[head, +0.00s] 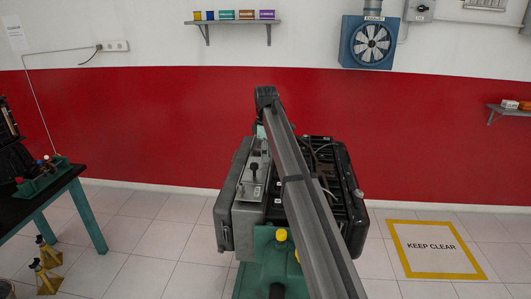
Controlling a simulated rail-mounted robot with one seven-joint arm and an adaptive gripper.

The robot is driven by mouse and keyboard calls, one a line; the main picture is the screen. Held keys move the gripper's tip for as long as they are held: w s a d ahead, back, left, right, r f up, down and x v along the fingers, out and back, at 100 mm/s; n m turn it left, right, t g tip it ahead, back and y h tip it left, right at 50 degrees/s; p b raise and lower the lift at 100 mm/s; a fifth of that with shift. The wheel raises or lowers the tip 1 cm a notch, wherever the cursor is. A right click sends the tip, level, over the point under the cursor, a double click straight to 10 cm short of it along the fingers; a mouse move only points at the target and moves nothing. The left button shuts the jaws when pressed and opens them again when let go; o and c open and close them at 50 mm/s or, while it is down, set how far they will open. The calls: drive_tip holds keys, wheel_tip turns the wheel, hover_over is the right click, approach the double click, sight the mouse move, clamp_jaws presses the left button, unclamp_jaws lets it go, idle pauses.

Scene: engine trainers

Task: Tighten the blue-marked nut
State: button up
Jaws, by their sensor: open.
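An engine trainer (232,192) stands in the middle of the head view, with a grey box-like left side, a black right side and a green part with a yellow cap in front. The blue-marked nut cannot be made out on it. My arm crosses in front of the trainer and hides much of its middle. My gripper does not show; it is out of sight behind my arm or the trainer.
A dark-topped table (72,178) with teal legs stands at the left, bearing a green tray (44,175) with small coloured items. Yellow stands (47,270) are on the floor below. A yellow-framed KEEP CLEAR floor area (436,248) is empty at the right.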

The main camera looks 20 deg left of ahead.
clamp_jaws()
